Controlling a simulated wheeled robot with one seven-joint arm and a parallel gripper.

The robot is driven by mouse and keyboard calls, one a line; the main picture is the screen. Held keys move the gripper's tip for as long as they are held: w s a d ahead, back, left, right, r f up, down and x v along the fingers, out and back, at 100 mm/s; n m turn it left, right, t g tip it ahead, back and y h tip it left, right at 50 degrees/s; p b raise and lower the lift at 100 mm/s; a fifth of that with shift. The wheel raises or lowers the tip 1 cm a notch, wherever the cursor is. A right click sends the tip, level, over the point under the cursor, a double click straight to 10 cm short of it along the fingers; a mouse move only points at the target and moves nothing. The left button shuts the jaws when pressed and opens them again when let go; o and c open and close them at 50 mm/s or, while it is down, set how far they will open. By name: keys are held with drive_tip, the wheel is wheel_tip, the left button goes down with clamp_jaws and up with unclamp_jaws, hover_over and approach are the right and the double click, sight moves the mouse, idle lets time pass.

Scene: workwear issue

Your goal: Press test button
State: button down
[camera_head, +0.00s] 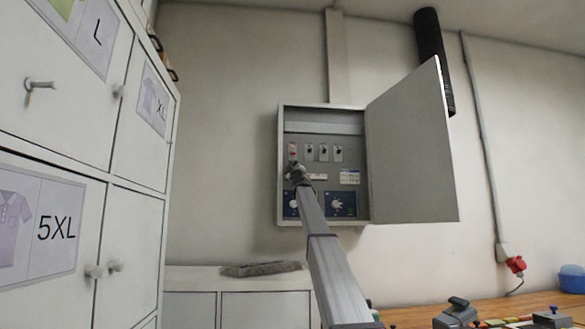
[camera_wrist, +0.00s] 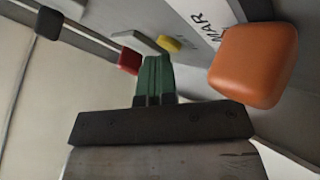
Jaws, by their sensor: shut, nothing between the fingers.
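A small yellow button (camera_wrist: 169,44) shows in the wrist view on the grey panel, beside small lettering that is hard to read. My gripper (camera_wrist: 157,60) has its green fingers shut and empty. The fingertips are just below the button in the picture, very close to it; I cannot tell if they touch. In the head view my gripper (camera_head: 293,166) is at the upper left part of the panel inside the open wall cabinet (camera_head: 347,125), just below a red-orange switch (camera_head: 293,149). The yellow button is not discernible there.
A large orange block-shaped part (camera_wrist: 254,65) stands out right of my fingers, and a red part (camera_wrist: 129,61) is to their left. The cabinet door (camera_head: 412,150) is swung open to the right. Tall white lockers (camera_head: 137,225) stand at the left.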

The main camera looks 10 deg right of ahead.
drive_tip(key=shift+s, duration=0.75)
drive_tip(key=shift+s, duration=2.5)
